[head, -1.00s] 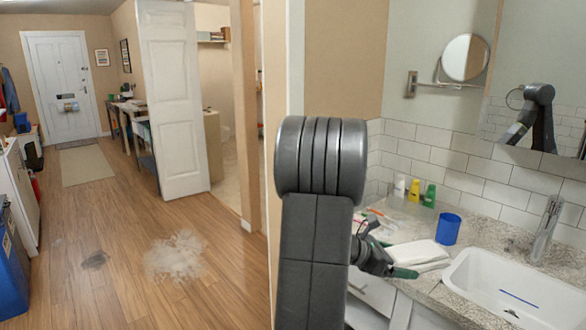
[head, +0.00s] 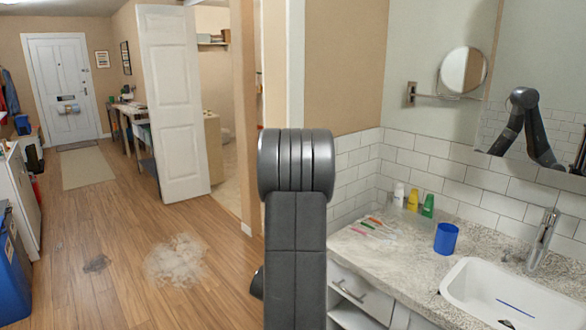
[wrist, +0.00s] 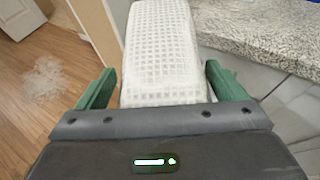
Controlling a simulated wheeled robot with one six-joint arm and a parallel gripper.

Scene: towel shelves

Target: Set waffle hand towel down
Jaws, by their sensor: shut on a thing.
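The waffle hand towel (wrist: 160,45) is white with a grid weave. It fills the upper middle of the wrist view, between the two green fingers of my gripper (wrist: 150,90). My gripper is shut on the towel, with slim gaps seeming to show beside the fingers near the palm. The towel is held out in front of the counter's edge, over the floor side. In the head view my arm hides the gripper and the towel. The granite counter (head: 385,258) shows in the head view, and its edge is at upper right in the wrist view (wrist: 270,35).
On the counter are a blue cup (head: 446,238), several toothbrushes (head: 375,226), and white, yellow and green bottles (head: 412,200). A white sink (head: 500,290) with a faucet (head: 542,238) lies at right. A drawer (head: 352,290) is under the counter. A white powdery patch (head: 180,260) is on the floor.

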